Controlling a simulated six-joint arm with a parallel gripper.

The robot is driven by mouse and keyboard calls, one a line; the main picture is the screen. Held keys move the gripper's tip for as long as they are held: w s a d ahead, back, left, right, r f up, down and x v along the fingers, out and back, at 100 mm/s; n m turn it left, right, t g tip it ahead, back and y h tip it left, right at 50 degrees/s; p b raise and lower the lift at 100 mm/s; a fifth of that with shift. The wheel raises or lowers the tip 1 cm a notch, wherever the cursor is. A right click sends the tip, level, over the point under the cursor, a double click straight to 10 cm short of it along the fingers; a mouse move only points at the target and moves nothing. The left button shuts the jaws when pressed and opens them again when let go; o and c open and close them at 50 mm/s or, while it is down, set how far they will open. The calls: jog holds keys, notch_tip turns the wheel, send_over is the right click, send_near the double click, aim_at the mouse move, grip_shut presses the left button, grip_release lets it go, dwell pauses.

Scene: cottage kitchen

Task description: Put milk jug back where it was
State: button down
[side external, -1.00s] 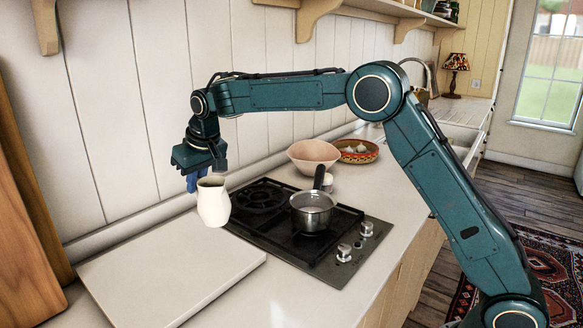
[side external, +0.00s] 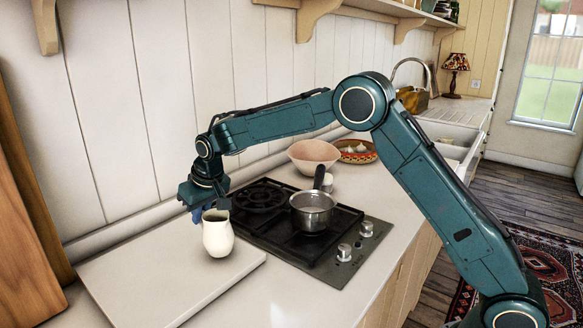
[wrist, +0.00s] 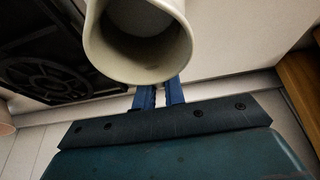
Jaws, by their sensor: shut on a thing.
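The cream milk jug (side external: 218,238) is upright in the side view, over the right part of the white board (side external: 130,285) close to the stove. I cannot tell whether its base touches the board. My gripper (side external: 200,214) is at the jug's far left side, shut on it with its blue fingers. In the wrist view, the jug's open mouth (wrist: 140,45) fills the top middle, and my blue fingers (wrist: 158,95) meet its near side, where their exact hold is hidden by the rim.
The black stove (side external: 270,200) with a steel saucepan (side external: 312,211) stands just right of the jug. A pink bowl (side external: 313,154) and a patterned dish (side external: 357,152) are behind it. The board's left part is clear. A panelled wall rises behind.

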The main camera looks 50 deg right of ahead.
jog(key=shift+f, duration=0.3)
jog(key=shift+f, duration=0.1)
jog(key=c, duration=1.5)
grip_release()
jog(key=shift+v, duration=6.1)
